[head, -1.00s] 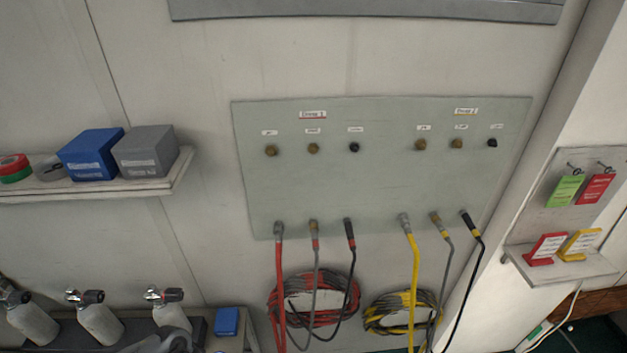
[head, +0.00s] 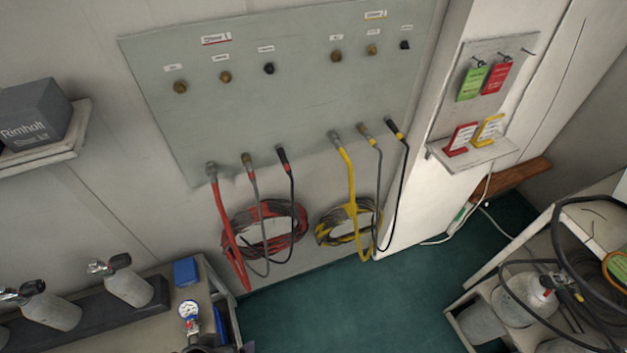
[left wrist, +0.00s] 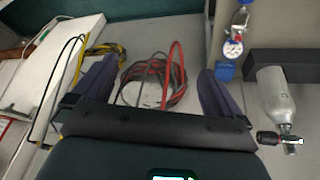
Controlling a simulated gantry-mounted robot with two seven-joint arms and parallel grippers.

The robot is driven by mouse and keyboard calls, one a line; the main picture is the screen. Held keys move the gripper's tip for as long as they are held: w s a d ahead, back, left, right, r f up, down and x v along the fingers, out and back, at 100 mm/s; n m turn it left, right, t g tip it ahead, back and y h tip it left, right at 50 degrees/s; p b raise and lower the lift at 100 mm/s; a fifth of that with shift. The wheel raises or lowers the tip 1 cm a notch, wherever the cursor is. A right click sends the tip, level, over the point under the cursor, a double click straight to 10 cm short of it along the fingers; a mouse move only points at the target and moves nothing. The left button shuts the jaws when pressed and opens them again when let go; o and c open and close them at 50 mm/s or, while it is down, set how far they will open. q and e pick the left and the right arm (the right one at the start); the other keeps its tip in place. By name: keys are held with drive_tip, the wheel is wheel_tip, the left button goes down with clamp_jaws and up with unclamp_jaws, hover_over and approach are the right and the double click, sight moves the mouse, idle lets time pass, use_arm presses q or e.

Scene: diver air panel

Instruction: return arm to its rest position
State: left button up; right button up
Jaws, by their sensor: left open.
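My left gripper (left wrist: 160,68) is open and empty in the left wrist view. Its two dark fingers stand wide apart, with the red hose coil (left wrist: 150,80) seen beyond the gap between them. My right gripper is in neither view. The grey-green air panel (head: 300,110) is on the wall in the head view, with red, grey, black and yellow hoses parked along its lower edge. The upper row of ports has no hoses on it.
Cylinders (head: 128,288) stand on a bench at lower left beside a gauge (head: 189,312) and a blue box (head: 186,271). A tag board (head: 487,85) is on the right wall. A cart (head: 480,325) with cylinders and hoses is at lower right. The green floor (head: 350,305) is clear.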

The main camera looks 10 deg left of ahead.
use_arm(q)
wheel_tip(320, 180, up, 22)
drive_tip(key=s+m+g+p, duration=0.15)
drive_tip(key=m+p, duration=0.25)
drive_tip(key=p, duration=1.9)
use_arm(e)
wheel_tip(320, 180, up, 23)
use_arm(q)
wheel_tip(320, 180, down, 63)
drive_tip(key=b, duration=6.3)
drive_tip(key=shift+a+r, duration=0.15)
drive_tip(key=shift+a, duration=0.15)
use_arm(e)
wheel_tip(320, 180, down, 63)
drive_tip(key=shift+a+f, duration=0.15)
use_arm(q)
drive_tip(key=shift+t, duration=0.25)
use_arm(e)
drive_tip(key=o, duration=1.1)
